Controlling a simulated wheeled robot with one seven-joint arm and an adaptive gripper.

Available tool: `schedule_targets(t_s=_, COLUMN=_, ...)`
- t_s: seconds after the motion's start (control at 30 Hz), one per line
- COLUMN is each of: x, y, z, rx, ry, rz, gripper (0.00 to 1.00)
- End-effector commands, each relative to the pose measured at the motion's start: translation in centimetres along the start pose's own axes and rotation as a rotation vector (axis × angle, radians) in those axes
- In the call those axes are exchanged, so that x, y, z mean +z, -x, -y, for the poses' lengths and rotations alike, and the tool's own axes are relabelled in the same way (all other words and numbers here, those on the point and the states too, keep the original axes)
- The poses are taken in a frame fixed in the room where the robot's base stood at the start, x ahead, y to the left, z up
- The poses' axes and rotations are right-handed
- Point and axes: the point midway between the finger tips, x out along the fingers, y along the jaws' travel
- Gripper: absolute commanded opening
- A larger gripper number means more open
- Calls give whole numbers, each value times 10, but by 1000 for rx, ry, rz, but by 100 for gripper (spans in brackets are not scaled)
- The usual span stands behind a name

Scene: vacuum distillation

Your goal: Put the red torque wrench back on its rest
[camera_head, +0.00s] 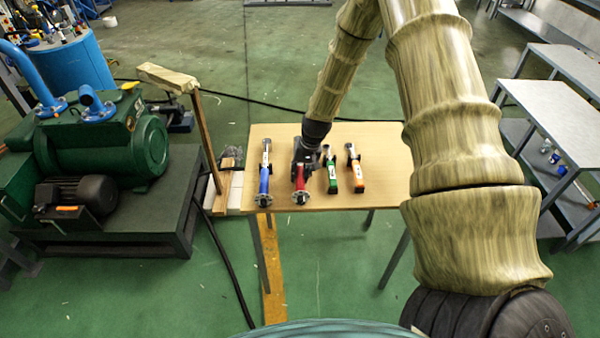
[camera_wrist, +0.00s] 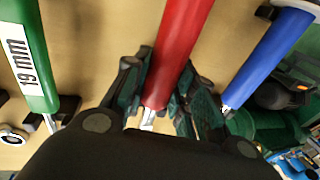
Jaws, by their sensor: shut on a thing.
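The red torque wrench (camera_head: 300,183) is among the row of wrenches on the light wooden table (camera_head: 384,148), its red handle toward the near edge. In the wrist view its red handle (camera_wrist: 180,47) runs between the fingers, with the silver shaft just below. My gripper (camera_head: 303,160) is shut on it; the fingers also show in the wrist view (camera_wrist: 160,92). My gripper hides the far end of the wrench in the head view. I cannot tell whether the wrench touches its rest, which is hidden.
The blue wrench (camera_head: 264,180) lies close on the left. The green wrench (camera_head: 332,180) and the orange wrench (camera_head: 357,175) lie on the right, on dark rests. A wooden post (camera_head: 207,140) stands left of the table. The table's right part is bare.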

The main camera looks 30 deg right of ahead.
Motion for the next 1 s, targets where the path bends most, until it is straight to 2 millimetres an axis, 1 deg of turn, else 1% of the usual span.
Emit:
schedule_targets(t_s=0.4, x=0, y=-8, z=-1, rx=-1, ry=0, rz=-1, gripper=0)
schedule_targets(t_s=0.43, x=0, y=-7, z=-1, rx=-1, ry=1, rz=-1, gripper=32)
schedule_targets(t_s=0.53, x=0, y=-7, z=-1, rx=-1, ry=0, rz=-1, gripper=50)
schedule_targets(t_s=0.57, x=0, y=-7, z=-1, rx=-1, ry=0, rz=-1, gripper=51)
schedule_targets(t_s=0.87, x=1, y=-8, z=-2, rx=1, ry=0, rz=1, gripper=51)
schedule_targets(t_s=1.0, x=0, y=-1, z=-1, rx=0, ry=0, rz=0, gripper=51)
